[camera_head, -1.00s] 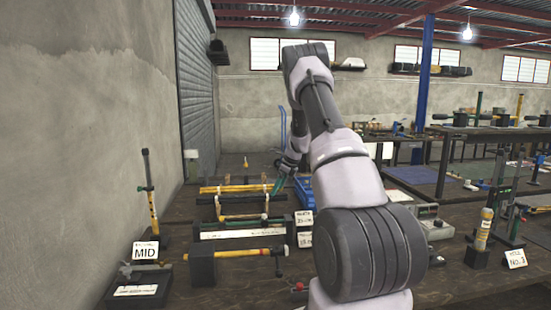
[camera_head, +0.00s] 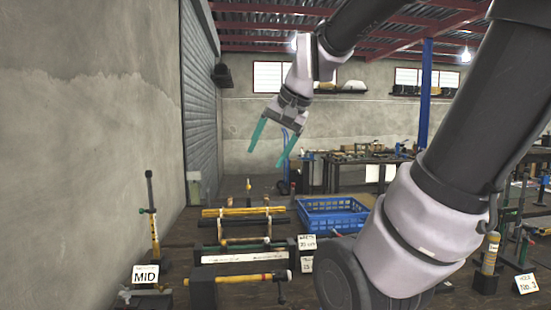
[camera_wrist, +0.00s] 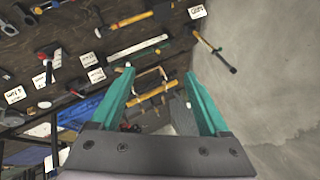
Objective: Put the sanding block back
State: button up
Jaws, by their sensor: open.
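I cannot pick out the sanding block for certain in either view. My gripper (camera_head: 266,157) is open and empty, with its green fingers spread. It hangs high above the back of the bench, well clear of the things on it. In the wrist view the fingers of my gripper (camera_wrist: 159,75) frame a rack (camera_wrist: 152,94) with yellow bars far below. The same rack (camera_head: 245,212) shows in the head view, left of a blue crate (camera_head: 330,203). My arm hides part of the bench on the right.
A MID sign (camera_head: 145,274) stands at the front left by an upright yellow-and-black tool (camera_head: 154,228). A yellow-handled hammer (camera_head: 240,278) lies in front of the rack, near small label cards (camera_head: 307,243). The air around my gripper is free.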

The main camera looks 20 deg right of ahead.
jog(key=s+n, duration=0.1)
jog(key=s, duration=0.2)
jog(key=s+f+n, duration=0.1)
jog(key=s, duration=0.1)
jog(key=shift+s+a+n+t, duration=0.15)
jog(key=shift+a+n+t, duration=0.1)
jog(key=shift+n+t, duration=0.05)
